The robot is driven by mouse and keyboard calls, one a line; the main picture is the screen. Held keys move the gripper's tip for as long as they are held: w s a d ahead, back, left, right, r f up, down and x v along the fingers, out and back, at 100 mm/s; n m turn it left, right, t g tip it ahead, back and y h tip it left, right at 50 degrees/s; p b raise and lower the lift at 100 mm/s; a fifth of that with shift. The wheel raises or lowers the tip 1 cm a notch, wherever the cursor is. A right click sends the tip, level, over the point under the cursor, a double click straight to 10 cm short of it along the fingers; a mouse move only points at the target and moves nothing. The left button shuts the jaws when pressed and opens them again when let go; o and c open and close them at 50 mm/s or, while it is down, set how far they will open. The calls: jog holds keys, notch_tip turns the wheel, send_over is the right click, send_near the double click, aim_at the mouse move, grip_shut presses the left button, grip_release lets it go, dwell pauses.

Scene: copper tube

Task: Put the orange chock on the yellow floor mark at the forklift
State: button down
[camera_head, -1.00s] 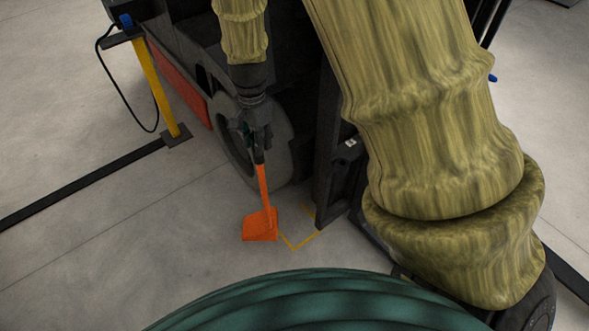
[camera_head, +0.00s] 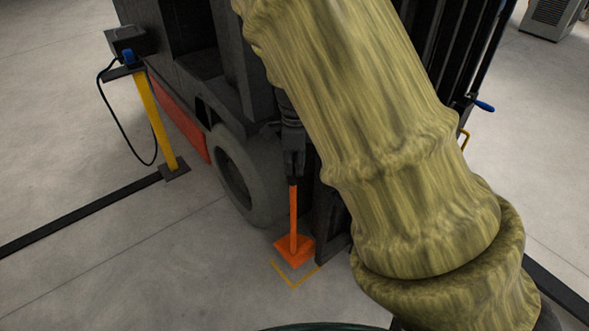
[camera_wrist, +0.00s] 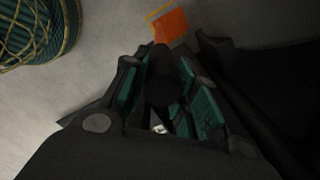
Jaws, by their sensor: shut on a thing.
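The orange chock (camera_head: 294,247) has a wedge-like foot and a tall upright orange handle. My gripper (camera_head: 293,178) is shut on the top of the handle, and the chock hangs or stands below it. The yellow floor mark (camera_head: 294,285) is an angled outline beside the forklift (camera_head: 240,172). In the head view the chock's foot overlaps the back part of the mark; I cannot tell whether it touches the floor. In the wrist view the orange foot (camera_wrist: 171,25) shows beyond the fingers, with a yellow line (camera_wrist: 158,12) along its edge.
The forklift's front wheel (camera_head: 238,178) is left of the chock and its dark mast part (camera_head: 331,225) is close on the right. A yellow post (camera_head: 156,120) with a cable stands at the left. Open floor lies in front and left.

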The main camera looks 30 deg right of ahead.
aim_at(295, 181)
jog(key=shift+f+b, duration=1.15)
jog(key=shift+f, duration=2.75)
jog(key=c, duration=1.1)
grip_release()
jog(key=shift+c, duration=0.2)
jog(key=shift+r, duration=0.1)
notch_tip(295, 181, up, 12)
jog(key=p, duration=0.3)
jog(key=shift+s, duration=0.1)
